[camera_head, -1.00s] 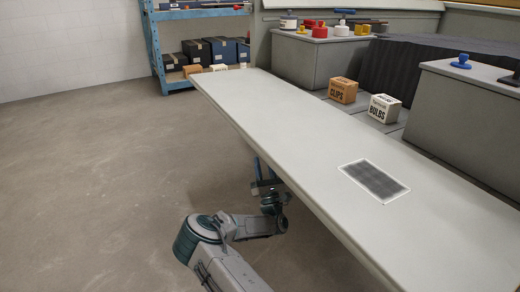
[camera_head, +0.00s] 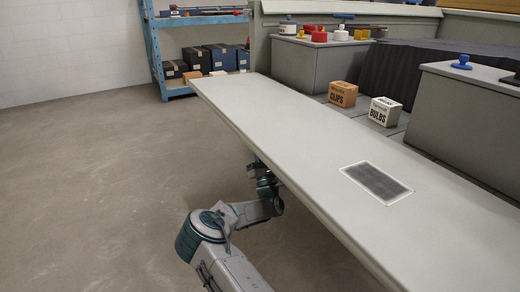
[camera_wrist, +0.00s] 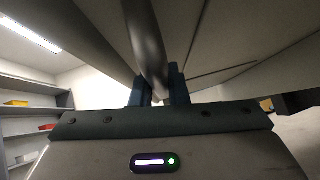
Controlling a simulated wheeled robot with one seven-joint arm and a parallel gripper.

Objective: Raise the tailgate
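The tailgate (camera_head: 270,130) is a long pale grey panel lying lowered and about level, with a dark grille patch (camera_head: 377,183) on its upper face. My arm reaches in from below, and my gripper (camera_head: 258,168) is partly hidden under the tailgate's near edge. In the wrist view, the tailgate's underside (camera_wrist: 225,35) fills the top. A dark round bar (camera_wrist: 148,45) runs down from there between the two blue fingers of my gripper (camera_wrist: 158,88). The fingers stand close on either side of the bar and look shut on it; the contact itself is hard to see.
Behind the tailgate, a CLIPS box (camera_head: 342,94) and a BULBS box (camera_head: 384,111) stand on the bed floor between grey housings (camera_head: 460,110). A blue shelf (camera_head: 155,50) with dark boxes stands at the back left. The floor (camera_head: 90,170) on the left is clear.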

